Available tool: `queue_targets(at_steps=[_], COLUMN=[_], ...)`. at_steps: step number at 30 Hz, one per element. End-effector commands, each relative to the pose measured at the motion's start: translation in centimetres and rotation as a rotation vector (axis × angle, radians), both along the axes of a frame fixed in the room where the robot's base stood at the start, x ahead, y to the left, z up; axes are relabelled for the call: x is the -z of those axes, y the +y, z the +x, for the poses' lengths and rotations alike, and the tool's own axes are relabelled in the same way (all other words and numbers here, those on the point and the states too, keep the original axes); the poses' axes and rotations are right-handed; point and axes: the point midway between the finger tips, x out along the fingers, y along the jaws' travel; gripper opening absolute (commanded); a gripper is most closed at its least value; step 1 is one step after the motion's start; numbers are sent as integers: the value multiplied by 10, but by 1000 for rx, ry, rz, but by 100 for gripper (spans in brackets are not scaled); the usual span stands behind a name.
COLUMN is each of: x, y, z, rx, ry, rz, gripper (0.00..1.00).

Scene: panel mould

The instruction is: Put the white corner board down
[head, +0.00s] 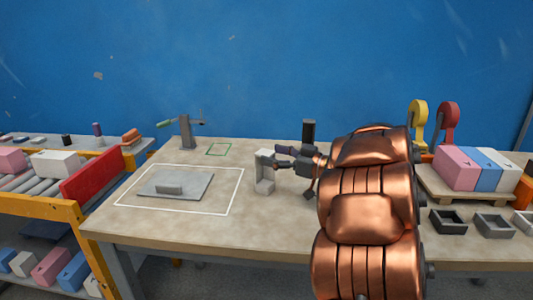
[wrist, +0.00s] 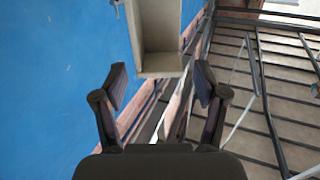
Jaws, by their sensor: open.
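The white corner board (head: 264,171) is a pale, L-shaped piece near the middle of the table (head: 225,228). It looks upright, with its short foot low; I cannot tell whether the foot touches the tabletop. In the wrist view the pale board (wrist: 156,28) shows at the top, just past the fingertips. My gripper (head: 279,157) comes in from the right beside the board's upper part. Its two fingers (wrist: 160,80) are spread apart, with no board visibly clamped between them.
A grey plate (head: 150,183) with a raised block lies inside a white outline (head: 232,200). A black post (head: 308,132) is behind my gripper. Dark trays (head: 448,221) and pallet boxes (head: 465,168) are right.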

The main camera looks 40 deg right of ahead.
Motion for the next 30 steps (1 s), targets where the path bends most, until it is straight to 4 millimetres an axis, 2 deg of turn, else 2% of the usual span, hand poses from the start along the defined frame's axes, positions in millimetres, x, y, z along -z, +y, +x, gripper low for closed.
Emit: queue_targets(at_steps=[6, 15, 21, 30], x=[-1, -1, 0, -1], y=[-17, -34, -39, -40], z=[-31, -66, -78, -80], rx=[3, 2, 0, -2], ry=[0, -1, 0, -1], rz=[1, 0, 0, 0], gripper=[72, 72, 72, 72])
